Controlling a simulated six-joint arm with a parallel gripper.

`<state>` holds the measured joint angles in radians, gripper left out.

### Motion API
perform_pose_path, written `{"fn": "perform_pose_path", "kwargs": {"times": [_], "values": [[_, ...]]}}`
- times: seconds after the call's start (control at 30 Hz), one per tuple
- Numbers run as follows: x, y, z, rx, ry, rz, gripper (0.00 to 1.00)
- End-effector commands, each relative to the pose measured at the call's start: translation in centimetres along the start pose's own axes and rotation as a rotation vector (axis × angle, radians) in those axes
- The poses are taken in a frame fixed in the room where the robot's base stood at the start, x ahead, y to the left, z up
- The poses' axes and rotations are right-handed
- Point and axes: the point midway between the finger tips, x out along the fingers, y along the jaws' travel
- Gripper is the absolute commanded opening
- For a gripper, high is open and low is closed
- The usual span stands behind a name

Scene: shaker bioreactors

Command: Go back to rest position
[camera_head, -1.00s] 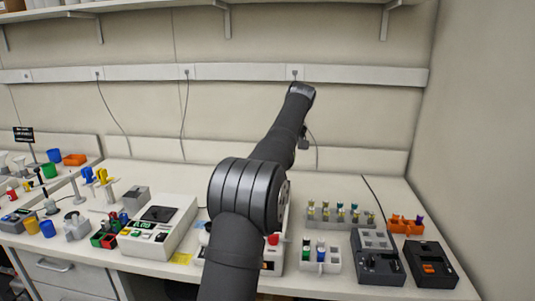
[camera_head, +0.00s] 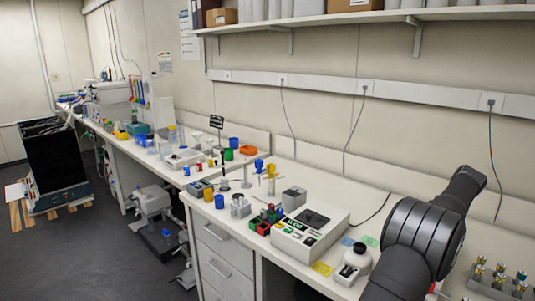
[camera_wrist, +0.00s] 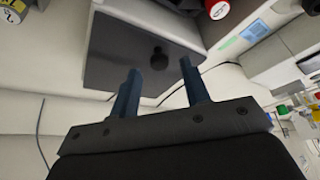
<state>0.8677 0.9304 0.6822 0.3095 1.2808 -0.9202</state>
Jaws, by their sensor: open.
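My gripper (camera_wrist: 158,92) shows in the wrist view with its two dark blue fingers apart and nothing between them. Beyond the fingers is a dark square plate (camera_wrist: 125,55) with a round black knob, set on a pale body; I cannot tell how far it is from the fingertips. In the head view my arm rises at the right side, and the gripper itself cannot be made out there.
A white device with a dark top (camera_head: 310,222) stands on the bench left of my arm. A small white instrument (camera_head: 354,262) and a rack of vials (camera_head: 499,278) are near the arm. A shelf (camera_head: 350,18) runs above.

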Motion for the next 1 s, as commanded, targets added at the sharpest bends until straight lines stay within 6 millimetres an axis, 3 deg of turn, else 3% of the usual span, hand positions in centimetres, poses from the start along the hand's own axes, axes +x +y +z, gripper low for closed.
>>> {"fn": "perform_pose_path", "kwargs": {"times": [0.2, 0.63, 0.77, 1.0], "values": [[1.4, 0.0, 0.0, 0.0, 0.0, 0.0, 0.43], [1.2, 0.0, 0.1, 0.0, 0.0, 0.0, 0.43], [0.5, 0.0, 0.0, 0.0, 0.001, 0.001, 0.43], [-2.8, 0.1, 0.0, 0.001, 0.002, 0.003, 0.43]]}}
